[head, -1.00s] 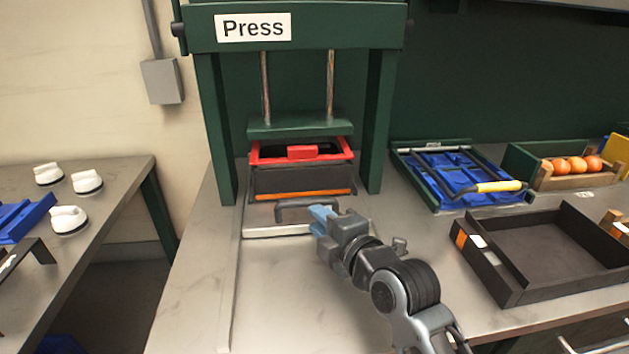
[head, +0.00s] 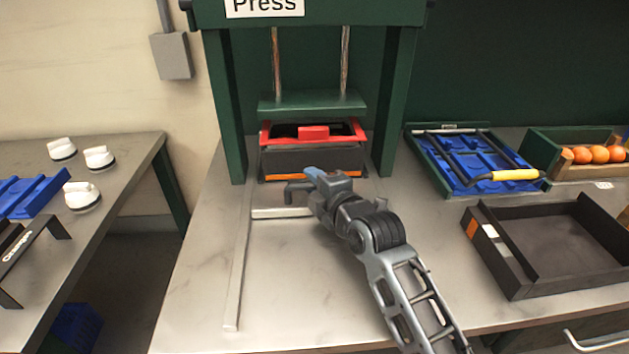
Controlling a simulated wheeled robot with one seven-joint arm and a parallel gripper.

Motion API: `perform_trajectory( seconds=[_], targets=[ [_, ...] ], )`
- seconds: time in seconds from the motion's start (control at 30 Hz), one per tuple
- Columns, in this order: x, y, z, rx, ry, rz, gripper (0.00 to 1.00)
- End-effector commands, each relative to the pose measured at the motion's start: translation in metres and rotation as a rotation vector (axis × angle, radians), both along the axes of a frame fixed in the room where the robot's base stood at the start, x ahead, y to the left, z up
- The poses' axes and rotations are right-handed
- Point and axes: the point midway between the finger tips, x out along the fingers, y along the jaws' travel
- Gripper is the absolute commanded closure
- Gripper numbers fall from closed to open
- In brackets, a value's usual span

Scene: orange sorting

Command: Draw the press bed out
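The green press (head: 226,110) stands at the back of the bench, its green plate (head: 312,104) raised on two rods. Under the plate is a dark box (head: 300,160) with a red rim and an orange strip. In front of it, the press bed shows a pale front edge (head: 280,213) and a dark bar handle (head: 290,188). My gripper (head: 314,173), with blue fingertips, is at the handle's right part and hides it. Whether the fingers touch or close on the bar cannot be seen.
A pale rail (head: 239,270) runs along the bench's left side. The bench in front of the bed is clear. To the right are a black open tray (head: 500,272), a blue rack (head: 470,160) with a yellow-gripped tool (head: 515,175), and a crate (head: 556,166) of oranges.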

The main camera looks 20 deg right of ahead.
Motion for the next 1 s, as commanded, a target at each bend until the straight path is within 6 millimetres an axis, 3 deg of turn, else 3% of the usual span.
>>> perform_trajectory(
  seconds=[0.17,0.43,1.0],
  targets=[
    [-0.0001,0.0001,0.0001,0.0,0.0,0.0,0.75],
    [-0.0003,0.0001,0.0,0.0,0.0,0.0,1.0],
    [-0.002,0.0007,-0.0013,0.0,0.001,0.0,1.0]
  ],
)
